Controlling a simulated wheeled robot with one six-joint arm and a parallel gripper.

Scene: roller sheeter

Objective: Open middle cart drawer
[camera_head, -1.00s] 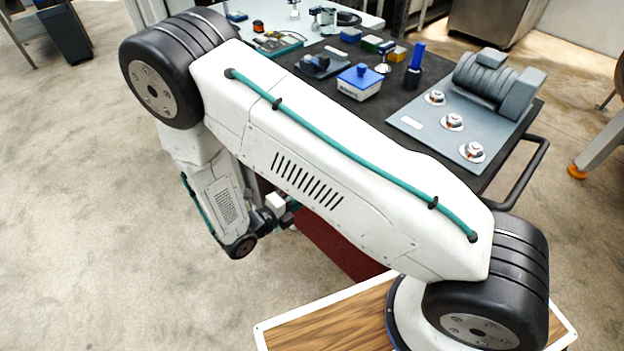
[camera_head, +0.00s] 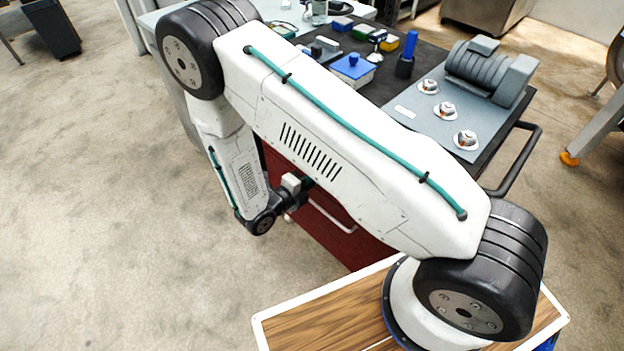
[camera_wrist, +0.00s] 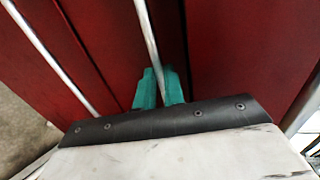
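The cart's red drawer fronts (camera_head: 315,215) show below the dark cart top in the head view, partly hidden behind my arm. In the wrist view, red drawer fronts (camera_wrist: 95,30) run side by side with metal bar handles. The bar handle of the middle drawer (camera_wrist: 149,38) passes between the teal fingers of my gripper (camera_wrist: 160,88). The fingers are close together on either side of this bar and look shut on it. My gripper (camera_head: 292,190) is at the drawer fronts in the head view, its fingers too small to make out. I cannot tell whether the drawer is out.
Another drawer's handle (camera_wrist: 47,60) lies to the left in the wrist view. The cart top (camera_head: 425,62) carries a blue-lidded box (camera_head: 353,68), a grey plate with knobs (camera_head: 440,110) and small items. A black side rail (camera_head: 520,165) sticks out right. Floor on the left is clear.

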